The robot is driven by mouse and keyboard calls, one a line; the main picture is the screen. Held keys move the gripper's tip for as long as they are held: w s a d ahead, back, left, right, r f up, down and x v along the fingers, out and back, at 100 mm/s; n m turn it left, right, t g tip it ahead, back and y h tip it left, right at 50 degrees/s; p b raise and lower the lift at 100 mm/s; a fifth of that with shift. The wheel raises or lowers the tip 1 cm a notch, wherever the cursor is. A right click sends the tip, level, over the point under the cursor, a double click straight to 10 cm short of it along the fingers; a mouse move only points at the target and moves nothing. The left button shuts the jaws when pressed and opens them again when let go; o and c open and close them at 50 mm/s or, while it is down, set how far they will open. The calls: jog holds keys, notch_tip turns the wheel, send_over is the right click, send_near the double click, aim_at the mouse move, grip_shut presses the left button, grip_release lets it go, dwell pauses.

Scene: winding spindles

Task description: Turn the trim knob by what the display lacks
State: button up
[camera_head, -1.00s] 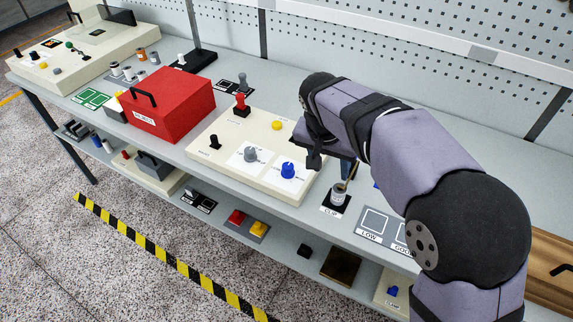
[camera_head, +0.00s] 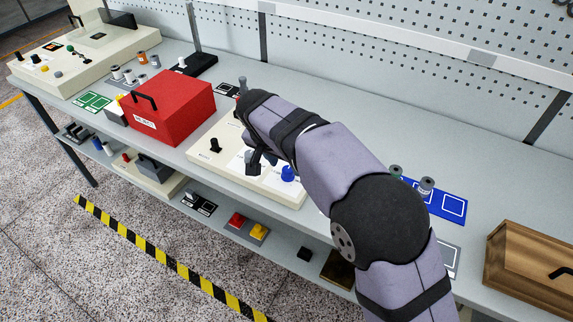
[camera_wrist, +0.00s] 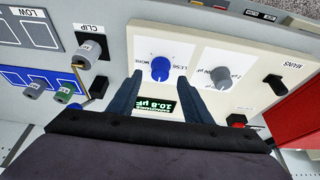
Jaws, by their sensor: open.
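The cream panel (camera_head: 203,160) stands on the bench. Its blue knob (camera_head: 288,173) has a white label that appears to read LESS and MORE; the knob also shows in the wrist view (camera_wrist: 160,69). A grey knob (camera_wrist: 220,77) sits beside it on another white label. The display (camera_wrist: 157,108) appears upside down in the wrist view and seems to read 10.8 µF. My gripper (camera_wrist: 158,82) is open and empty. In the wrist view its fingers lie either side of the display, pointing toward the blue knob; contact is not visible. In the head view my gripper (camera_head: 256,164) hides part of the panel.
A black MAINS knob (camera_wrist: 272,87) and a red-topped switch (camera_wrist: 237,120) are on the panel. The red box (camera_head: 170,108) stands left of it. The CLIP holder (camera_wrist: 91,48) and blue mat (camera_wrist: 45,85) with spindles lie beside it. A wooden box (camera_head: 530,265) stands right.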

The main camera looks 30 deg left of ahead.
aim_at(288, 173)
jog(key=shift+x, duration=1.5)
jog(key=c, duration=1)
jog(key=shift+c, duration=0.2)
